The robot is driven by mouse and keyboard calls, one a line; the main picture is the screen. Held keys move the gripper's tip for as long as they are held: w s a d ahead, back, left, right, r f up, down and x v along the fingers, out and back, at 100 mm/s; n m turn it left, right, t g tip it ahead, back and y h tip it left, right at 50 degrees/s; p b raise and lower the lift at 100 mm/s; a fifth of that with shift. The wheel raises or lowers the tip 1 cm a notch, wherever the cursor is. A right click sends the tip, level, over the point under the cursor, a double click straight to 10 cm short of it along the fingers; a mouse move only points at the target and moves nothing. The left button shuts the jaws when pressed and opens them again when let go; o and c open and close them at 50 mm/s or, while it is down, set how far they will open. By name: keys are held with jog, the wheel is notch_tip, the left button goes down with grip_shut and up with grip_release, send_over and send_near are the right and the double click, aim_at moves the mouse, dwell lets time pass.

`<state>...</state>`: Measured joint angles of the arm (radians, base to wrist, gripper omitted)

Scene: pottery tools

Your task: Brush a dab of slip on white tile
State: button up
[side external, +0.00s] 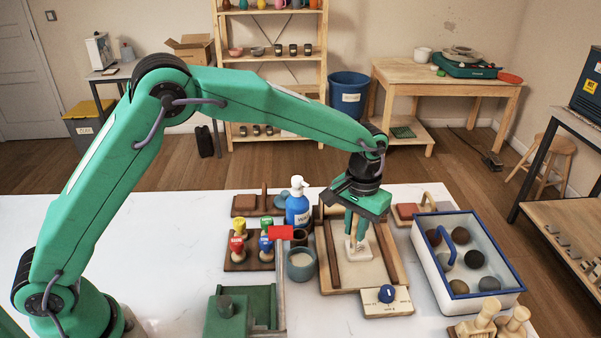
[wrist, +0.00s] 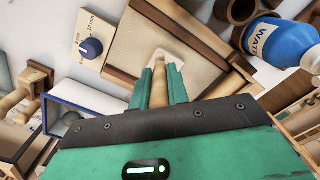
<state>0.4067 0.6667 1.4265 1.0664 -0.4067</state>
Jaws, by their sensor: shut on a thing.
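My gripper (side external: 357,236) is shut on a pale wooden-handled tool over the framed board. In the wrist view, the tool's handle (wrist: 158,90) stands between my two green fingers, and a wide pale end (wrist: 168,58) shows beyond them. That end is at or just above the beige surface; I cannot tell whether it touches. I cannot tell whether this tool is the brush. A grey-blue cup with whitish contents (side external: 301,263), possibly slip, stands left of the board. I cannot make out a separate white tile.
The wooden-framed board (side external: 336,282) has a blue knob block (side external: 387,301) at its front. A blue-rimmed bin (side external: 432,257) of balls stands right. A blue bottle (side external: 298,205) and a rack of coloured-topped tools (side external: 255,264) stand left.

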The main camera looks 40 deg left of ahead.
jog(key=shift+f, duration=0.25)
dwell(0.3)
jog(key=shift+s+a+f, duration=0.25)
jog(key=shift+s+f, duration=0.05)
jog(key=shift+f, duration=0.05)
dwell(1.3)
jog(key=shift+r, duration=0.15)
jog(key=shift+w+d+r, duration=0.1)
jog(key=shift+w+r, duration=0.05)
jog(key=shift+r, duration=3.45)
jog(key=s+a, duration=0.1)
jog(key=a, duration=0.3)
jog(key=s+a, duration=0.1)
jog(key=a, duration=0.3)
jog(key=s+a, duration=0.2)
jog(key=a, duration=0.1)
jog(key=shift+a+r, duration=0.1)
jog(key=shift+a, duration=0.3)
jog(key=shift+f, duration=0.2)
jog(key=shift+f, duration=4.1)
